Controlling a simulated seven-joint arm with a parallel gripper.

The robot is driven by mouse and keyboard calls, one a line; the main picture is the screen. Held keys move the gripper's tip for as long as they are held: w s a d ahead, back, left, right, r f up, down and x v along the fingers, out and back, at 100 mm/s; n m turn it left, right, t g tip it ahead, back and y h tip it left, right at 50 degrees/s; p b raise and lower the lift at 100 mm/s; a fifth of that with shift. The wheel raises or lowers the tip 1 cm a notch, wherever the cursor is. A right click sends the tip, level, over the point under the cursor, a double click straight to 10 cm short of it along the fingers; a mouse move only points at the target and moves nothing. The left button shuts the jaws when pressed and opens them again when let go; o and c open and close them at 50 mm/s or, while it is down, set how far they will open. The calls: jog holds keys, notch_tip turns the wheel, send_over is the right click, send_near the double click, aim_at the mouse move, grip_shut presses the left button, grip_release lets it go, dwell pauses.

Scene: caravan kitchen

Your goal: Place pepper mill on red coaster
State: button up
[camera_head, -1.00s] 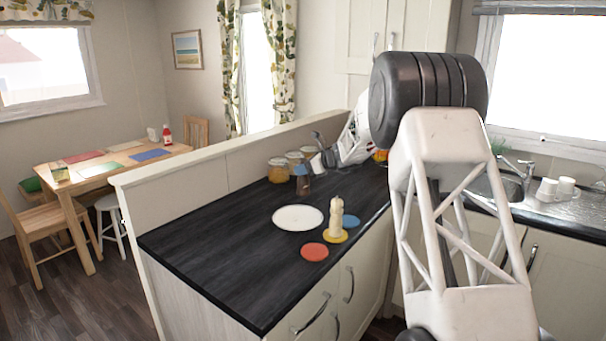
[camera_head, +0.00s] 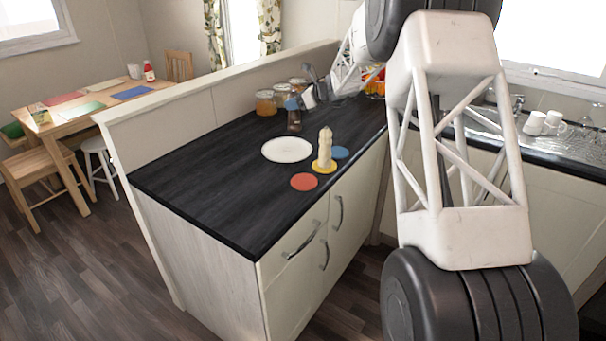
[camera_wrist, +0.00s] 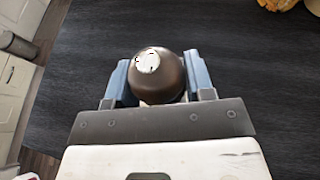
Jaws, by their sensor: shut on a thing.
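The pepper mill is dark brown with a rounded top and a silvery cap. In the wrist view the pepper mill (camera_wrist: 170,75) is upright between the two blue fingers of my gripper (camera_wrist: 163,82), which is shut on it. In the head view the pepper mill (camera_head: 294,124) is small and dark below my gripper (camera_head: 293,104), behind the white plate. I cannot tell whether its base touches the counter. The red coaster (camera_head: 304,182) lies bare near the counter's front edge, in front of the plate.
A pale mill-shaped thing (camera_head: 325,148) stands on a yellow coaster (camera_head: 331,169), beside a blue coaster (camera_head: 340,152). A white plate (camera_head: 286,149) lies behind the red coaster. Glass jars (camera_head: 265,102) stand along the low wall. The counter's left part (camera_head: 205,175) is clear.

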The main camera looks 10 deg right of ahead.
jog(key=s+f, duration=0.2)
jog(key=s, duration=1.5)
jog(key=s+f, duration=0.2)
jog(key=s, duration=1.6)
jog(key=shift+s+f, duration=0.15)
jog(key=w+f, duration=0.1)
jog(key=w, duration=1.5)
jog(key=shift+f, duration=0.25)
jog(key=shift+a, duration=0.1)
jog(key=shift+f, duration=1.75)
jog(key=shift+f, duration=0.15)
